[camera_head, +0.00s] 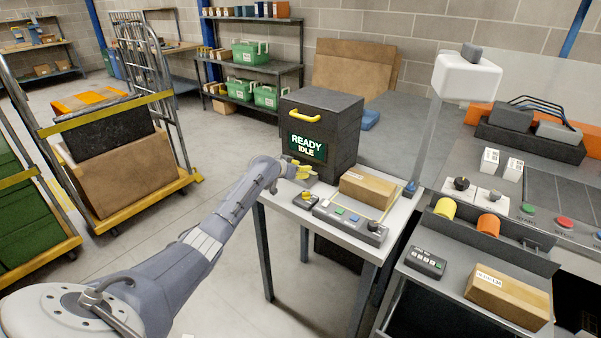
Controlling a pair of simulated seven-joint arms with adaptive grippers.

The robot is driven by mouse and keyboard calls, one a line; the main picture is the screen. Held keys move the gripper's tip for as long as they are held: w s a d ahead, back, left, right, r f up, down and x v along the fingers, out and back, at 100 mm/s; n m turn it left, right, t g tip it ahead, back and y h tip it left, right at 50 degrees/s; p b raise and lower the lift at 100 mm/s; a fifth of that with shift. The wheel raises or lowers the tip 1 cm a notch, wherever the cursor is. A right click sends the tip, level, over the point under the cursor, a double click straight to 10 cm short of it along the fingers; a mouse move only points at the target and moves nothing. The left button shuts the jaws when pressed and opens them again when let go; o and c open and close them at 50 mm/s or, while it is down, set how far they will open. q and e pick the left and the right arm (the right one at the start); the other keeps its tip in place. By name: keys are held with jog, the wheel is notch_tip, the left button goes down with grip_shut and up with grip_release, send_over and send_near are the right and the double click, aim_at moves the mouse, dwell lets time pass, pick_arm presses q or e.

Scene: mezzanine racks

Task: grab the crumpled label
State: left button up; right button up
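I cannot make out a crumpled label for certain in the head view. My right gripper is not in view.
On the small table are a cardboard box (367,188), a grey button panel (349,226) and a small yellow-topped switch (306,201). A thin post with a white head (466,77) stands at its right. A bench with boxes and controls fills the right. Carts stand left.

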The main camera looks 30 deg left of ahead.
pick_arm(q)
jog(key=shift+s+r, duration=0.2)
jog(key=shift+r, duration=0.2)
notch_tip(320, 180, up, 6)
jog(key=shift+r, duration=0.1)
jog(key=s+a, duration=0.1)
jog(key=s, duration=1.8)
jog(key=shift+s+a, duration=0.25)
jog(key=shift+a, duration=0.1)
